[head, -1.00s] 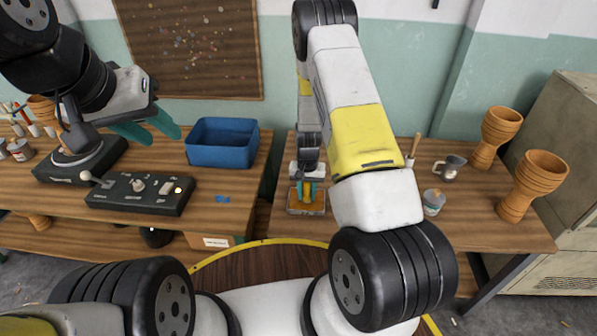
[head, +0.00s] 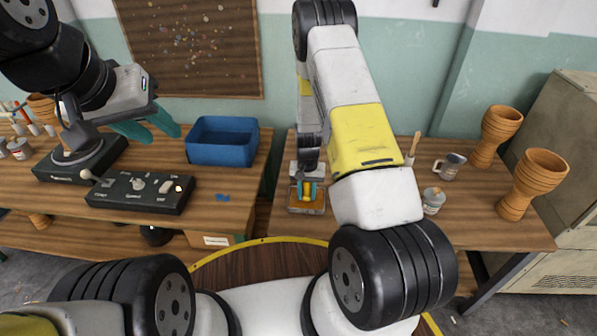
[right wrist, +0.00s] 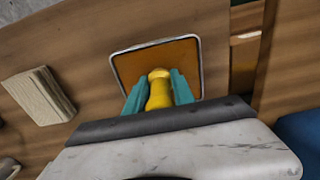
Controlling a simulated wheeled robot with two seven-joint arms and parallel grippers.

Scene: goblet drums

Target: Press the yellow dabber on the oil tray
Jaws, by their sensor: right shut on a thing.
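The oil tray (head: 292,209) is a small square tray with a pale rim and an orange-brown inside, on the right table; it also shows in the right wrist view (right wrist: 130,70). My right gripper (head: 307,190) points down over it with its teal fingers on either side of the yellow dabber (right wrist: 159,92), shut on it. The dabber appears upright over the tray's inside. I cannot tell whether its lower end touches the tray. My left gripper (head: 147,127) is open and empty above the left table, beside the blue bin.
The blue bin (head: 222,143) and a control box with knobs (head: 140,192) stand on the left table. A can (head: 433,201), a mug (head: 449,166) and two wooden goblet shells (head: 532,183) stand right of my right arm. A gap separates the tables.

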